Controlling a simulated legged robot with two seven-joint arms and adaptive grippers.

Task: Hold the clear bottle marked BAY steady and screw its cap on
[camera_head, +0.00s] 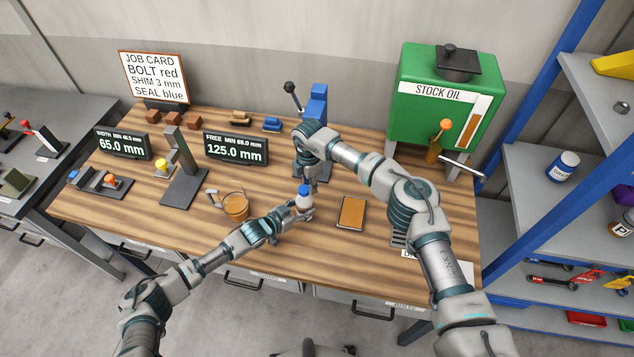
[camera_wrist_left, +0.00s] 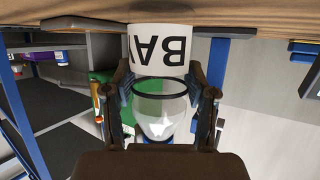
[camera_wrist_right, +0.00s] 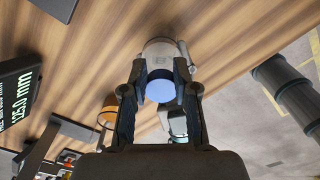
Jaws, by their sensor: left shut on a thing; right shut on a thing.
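The clear bottle marked BAY (camera_wrist_left: 160,112) stands upright at the front middle of the bench, its white label (camera_wrist_left: 160,48) showing upside down in the left wrist view. My left gripper (camera_head: 300,212) is shut around the bottle's body from the front left. The blue cap (camera_head: 304,190) sits at the bottle's top, in line with it. My right gripper (camera_head: 310,181) points down from above and is shut on the cap, which also shows between its fingers in the right wrist view (camera_wrist_right: 160,91). The thread under the cap is hidden, so I cannot tell how tightly it sits.
An amber cup (camera_head: 236,206) stands left of the bottle, and a brown-topped tray (camera_head: 351,212) lies to its right. A blue press (camera_head: 316,101) stands behind my right gripper. The green STOCK OIL tank (camera_head: 440,112) is at the back right. Bare wood surrounds the bottle.

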